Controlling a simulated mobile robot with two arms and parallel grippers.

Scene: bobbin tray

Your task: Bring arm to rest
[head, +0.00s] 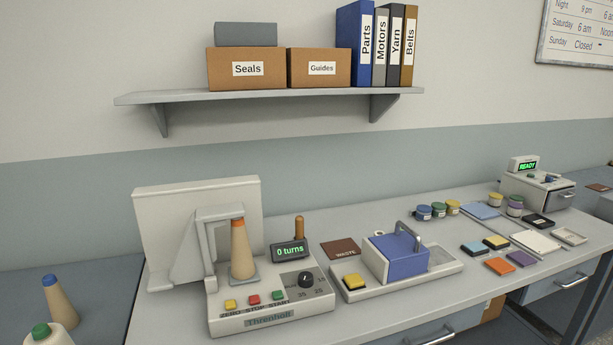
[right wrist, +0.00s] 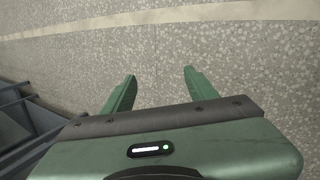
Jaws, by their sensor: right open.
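My right gripper (right wrist: 160,84) shows in the right wrist view with its two green fingers spread apart. Nothing is between them. It points at the speckled floor (right wrist: 230,60), clear of the bench. Neither of my arms shows in the head view, and my left gripper is not seen.
The bench (head: 390,315) carries a winder (head: 265,310) with an orange-tipped cone (head: 242,252) and a "0 turns" display (head: 289,250). Dark blue structure (right wrist: 28,125) stands at the left of the right wrist view.

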